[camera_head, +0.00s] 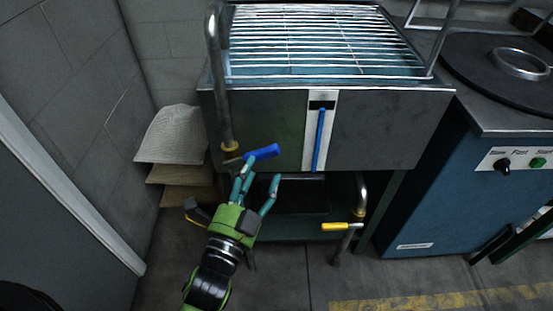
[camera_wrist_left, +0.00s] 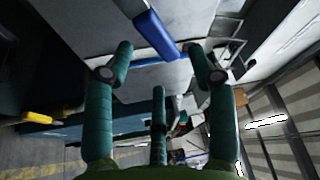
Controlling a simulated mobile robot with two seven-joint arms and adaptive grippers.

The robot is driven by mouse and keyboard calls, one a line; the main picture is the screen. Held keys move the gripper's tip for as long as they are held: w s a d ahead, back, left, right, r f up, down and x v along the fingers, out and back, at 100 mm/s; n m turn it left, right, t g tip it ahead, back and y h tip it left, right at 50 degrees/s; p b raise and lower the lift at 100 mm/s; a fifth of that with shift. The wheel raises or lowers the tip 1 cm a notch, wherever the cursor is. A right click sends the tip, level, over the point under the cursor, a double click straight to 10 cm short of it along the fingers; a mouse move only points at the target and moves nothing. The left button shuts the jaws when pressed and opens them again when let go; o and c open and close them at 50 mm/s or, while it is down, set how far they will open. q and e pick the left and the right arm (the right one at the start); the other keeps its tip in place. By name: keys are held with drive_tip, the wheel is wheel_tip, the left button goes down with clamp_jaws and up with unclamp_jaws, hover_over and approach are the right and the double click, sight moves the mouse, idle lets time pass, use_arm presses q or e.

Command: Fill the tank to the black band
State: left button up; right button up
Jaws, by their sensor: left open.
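The steel tank (camera_head: 265,120) has a wire rack (camera_head: 315,40) on top and bluish water under it. On its front is a white gauge strip (camera_head: 307,150) with a black band (camera_head: 322,105) near the top. A blue-handled valve lever (camera_head: 262,153) sits on the pipe at the tank's left, pointing right. My left gripper (camera_head: 257,183) is open just below this lever. The left wrist view shows the lever (camera_wrist_left: 155,33) ahead, between the spread fingertips; I see no grip. My right gripper is out of view.
A yellow-handled valve (camera_head: 335,226) is on the lower right pipe under the tank. Felt hat pieces (camera_head: 175,135) are stacked at left by the wall. A blue machine (camera_head: 440,190) with knobs stands at right. The floor (camera_head: 290,275) in front is clear.

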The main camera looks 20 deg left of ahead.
sight(265, 159)
use_arm(q)
drive_tip(key=shift+w+d+r, duration=0.1)
drive_tip(key=shift+w+r, duration=0.1)
drive_tip(key=shift+w, duration=1.3)
drive_tip(key=shift+w+d+r, duration=0.1)
drive_tip(key=shift+w+r, duration=0.1)
drive_tip(key=shift+w, duration=1.3)
clamp_jaws()
